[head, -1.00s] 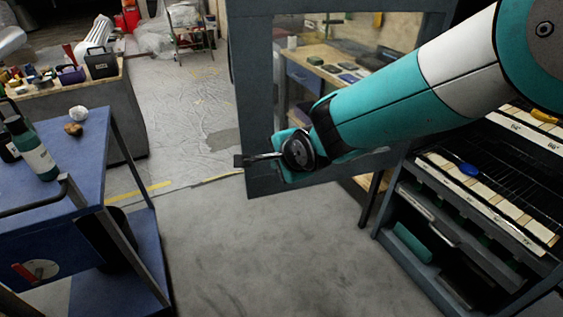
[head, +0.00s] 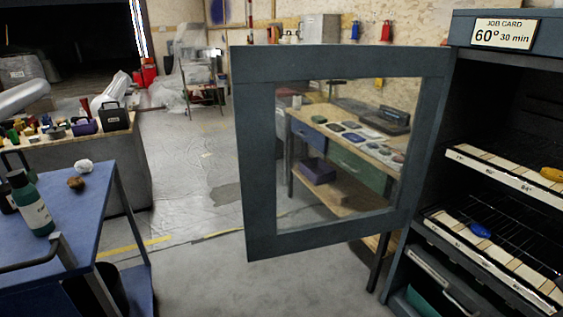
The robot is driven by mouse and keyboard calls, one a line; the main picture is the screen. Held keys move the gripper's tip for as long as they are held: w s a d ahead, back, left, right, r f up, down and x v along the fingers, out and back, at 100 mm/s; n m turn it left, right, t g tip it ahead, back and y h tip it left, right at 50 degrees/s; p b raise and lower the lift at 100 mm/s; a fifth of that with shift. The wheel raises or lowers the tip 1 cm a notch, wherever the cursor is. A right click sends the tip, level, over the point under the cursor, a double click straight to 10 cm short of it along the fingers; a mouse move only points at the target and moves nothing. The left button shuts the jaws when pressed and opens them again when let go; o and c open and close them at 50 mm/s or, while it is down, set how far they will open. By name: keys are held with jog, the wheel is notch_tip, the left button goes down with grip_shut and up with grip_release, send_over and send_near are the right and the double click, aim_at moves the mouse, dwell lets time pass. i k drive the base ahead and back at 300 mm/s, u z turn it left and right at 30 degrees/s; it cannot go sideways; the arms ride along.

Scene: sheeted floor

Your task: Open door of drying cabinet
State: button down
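The drying cabinet (head: 452,150) stands at the right in the head view, dark grey-blue, with a job card (head: 504,34) reading 60° 30 min on top. Its framed door (head: 254,160) stands swung wide open, hinged on the cabinet's left side, with a see-through pane. Wire racks with white-labelled front strips show inside. A yellow item (head: 552,174) lies on the upper rack and a blue item (head: 480,230) on the lower one. My gripper and arm are out of view.
A blue cart (head: 75,215) with a green bottle (head: 33,208) stands at the left. Behind it is a bench (head: 120,165) with jars and boxes. A workbench (head: 330,125) shows through the door pane. Floor (head: 195,275) between cart and door is clear.

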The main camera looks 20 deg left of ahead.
aim_at(255, 69)
jog(key=u, duration=0.05)
jog(key=i, duration=1.95)
jog(key=u, duration=2.65)
